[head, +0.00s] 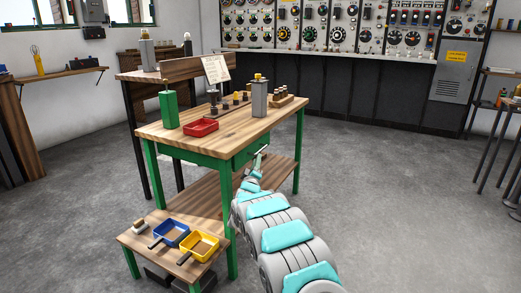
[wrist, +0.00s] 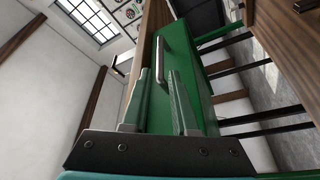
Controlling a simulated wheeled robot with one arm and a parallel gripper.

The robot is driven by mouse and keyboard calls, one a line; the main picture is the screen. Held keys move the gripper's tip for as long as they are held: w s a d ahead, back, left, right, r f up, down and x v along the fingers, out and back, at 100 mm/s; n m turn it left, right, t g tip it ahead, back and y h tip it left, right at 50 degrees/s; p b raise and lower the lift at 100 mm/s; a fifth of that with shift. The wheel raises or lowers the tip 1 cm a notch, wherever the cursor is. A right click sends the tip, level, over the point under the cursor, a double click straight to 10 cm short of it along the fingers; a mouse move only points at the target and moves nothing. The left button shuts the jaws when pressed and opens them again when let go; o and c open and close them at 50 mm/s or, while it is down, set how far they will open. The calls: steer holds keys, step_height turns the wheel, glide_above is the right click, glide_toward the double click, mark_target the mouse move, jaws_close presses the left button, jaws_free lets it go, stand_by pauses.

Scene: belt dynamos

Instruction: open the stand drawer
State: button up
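The stand is a wooden-topped bench (head: 215,128) with green legs, in the middle of the head view. Its green drawer front (head: 238,158) sits under the top and looks shut; my arm partly covers it. In the wrist view the green drawer front (wrist: 185,72) fills the middle, with a silver bar handle (wrist: 161,60) on it. My gripper (wrist: 160,78) is open and faces the drawer. The handle lines up between the two fingers, and nothing is held. I cannot tell whether the fingertips reach past the bar. In the head view my gripper (head: 259,158) is close to the drawer.
The bench top holds a red tray (head: 201,127), a green block (head: 169,109) and a grey block (head: 259,98). A low shelf at front left holds blue (head: 171,234) and yellow (head: 200,246) trays. The floor on the right is clear.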

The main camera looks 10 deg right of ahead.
mark_target(260, 150)
steer(key=shift+p+x, duration=0.35)
steer(key=shift+x, duration=3.65)
steer(key=shift+d+f, duration=0.1)
jaws_close()
